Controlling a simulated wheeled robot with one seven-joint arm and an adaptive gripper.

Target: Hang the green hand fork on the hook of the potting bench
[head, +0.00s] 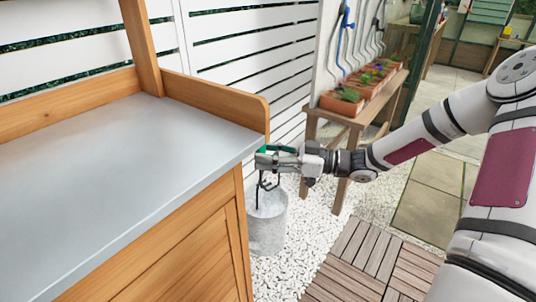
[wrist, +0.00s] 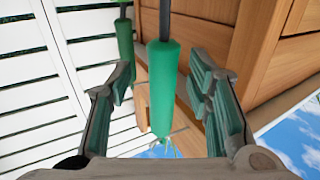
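The green hand fork's green handle (wrist: 164,90) stands between the fingers of my gripper (wrist: 165,95) in the wrist view, which appears upside down. Gaps show on both sides of the handle, so the gripper is open around it. A pale cord shows at the handle's end; I cannot tell whether it is on a hook. In the head view my gripper (head: 277,160) is at the right end of the potting bench (head: 120,170). Dark tool metal (head: 262,190) hangs below it. The hook is not clearly visible.
A second green handle (wrist: 125,42) is farther back at left in the wrist view. A grey metal bucket (head: 267,225) stands on white gravel below my gripper. A white slatted fence (head: 245,45) is behind. A wooden stand (head: 350,118) with planted pots is to the right.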

